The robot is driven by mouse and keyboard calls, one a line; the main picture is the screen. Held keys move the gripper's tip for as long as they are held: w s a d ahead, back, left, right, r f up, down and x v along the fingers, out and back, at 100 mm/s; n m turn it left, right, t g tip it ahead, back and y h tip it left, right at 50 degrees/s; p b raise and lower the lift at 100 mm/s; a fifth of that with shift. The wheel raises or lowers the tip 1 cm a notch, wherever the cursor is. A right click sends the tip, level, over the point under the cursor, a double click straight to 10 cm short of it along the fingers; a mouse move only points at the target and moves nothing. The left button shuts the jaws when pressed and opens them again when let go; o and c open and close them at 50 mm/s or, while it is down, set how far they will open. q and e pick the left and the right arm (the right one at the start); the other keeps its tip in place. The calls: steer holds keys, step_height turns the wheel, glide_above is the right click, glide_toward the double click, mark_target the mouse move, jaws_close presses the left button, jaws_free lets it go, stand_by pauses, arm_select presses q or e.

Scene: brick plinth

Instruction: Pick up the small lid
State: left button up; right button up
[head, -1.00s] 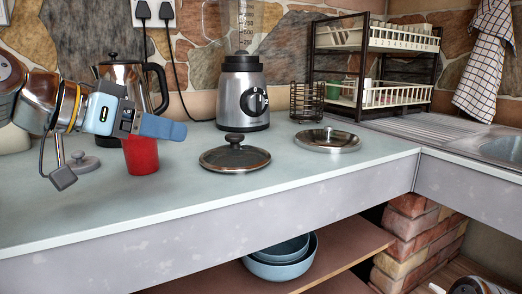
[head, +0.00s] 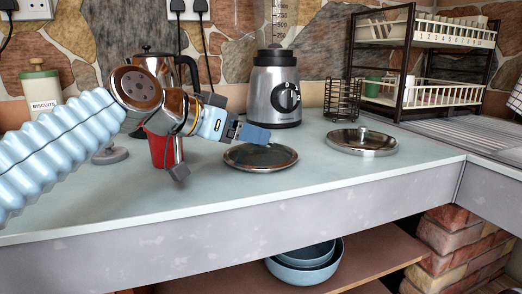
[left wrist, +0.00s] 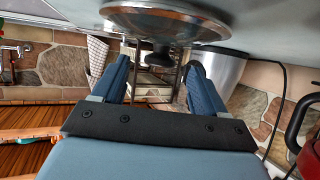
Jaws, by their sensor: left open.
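The small lid (head: 252,160), dark with a steel rim and a dark knob, lies on the counter in front of the blender. My left gripper (head: 264,134) is over its back part in the head view and hides the knob there. In the left wrist view, which is upside down, the lid (left wrist: 165,18) is at the top, and its knob (left wrist: 160,57) shows between the open fingers of the left gripper (left wrist: 158,66). I cannot tell whether the fingers touch the knob. The right gripper is not in view.
A shiny steel lid (head: 362,143) lies to the right. The blender (head: 276,90) stands behind, with a wire holder (head: 342,100) and dish rack (head: 372,85) further right. A red cup (head: 160,150) and steel pot (head: 146,56) are beside my left arm. The counter front is clear.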

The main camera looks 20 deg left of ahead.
arm_select(q)
steer(key=x, duration=0.2)
steer(key=shift+w+d+f, duration=0.1)
steer(key=shift+w+d, duration=0.05)
steer(key=shift+w, duration=0.1)
steer(key=c, duration=1.3)
steer(key=shift+o, duration=0.2)
